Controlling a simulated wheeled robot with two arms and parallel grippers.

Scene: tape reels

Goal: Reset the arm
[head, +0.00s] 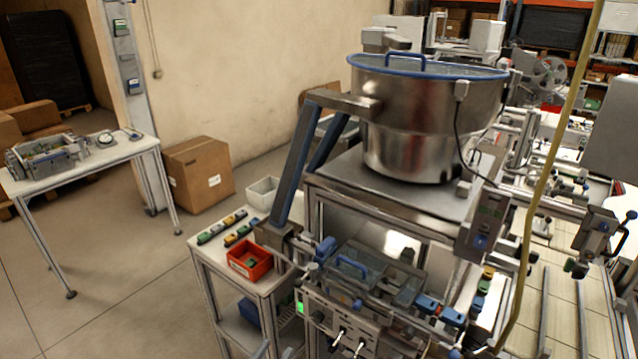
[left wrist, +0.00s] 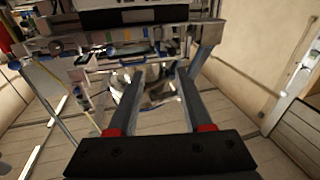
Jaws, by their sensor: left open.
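My left gripper (left wrist: 158,80) shows in the left wrist view as two long dark fingers with red bands, set on a black palm. The fingers are spread wide with nothing between them that I can see held. A machine frame and a shiny metal part show beyond the fingertips. I cannot clearly make out this gripper in the head view. My right gripper is not in view.
A large steel bowl (head: 415,125) with a blue rim stands on a machine frame at centre right. Beside it are a side table with a red bin (head: 249,262), a white box (head: 262,193) and a cardboard box (head: 198,175). Floor (head: 130,290) at the lower left is clear.

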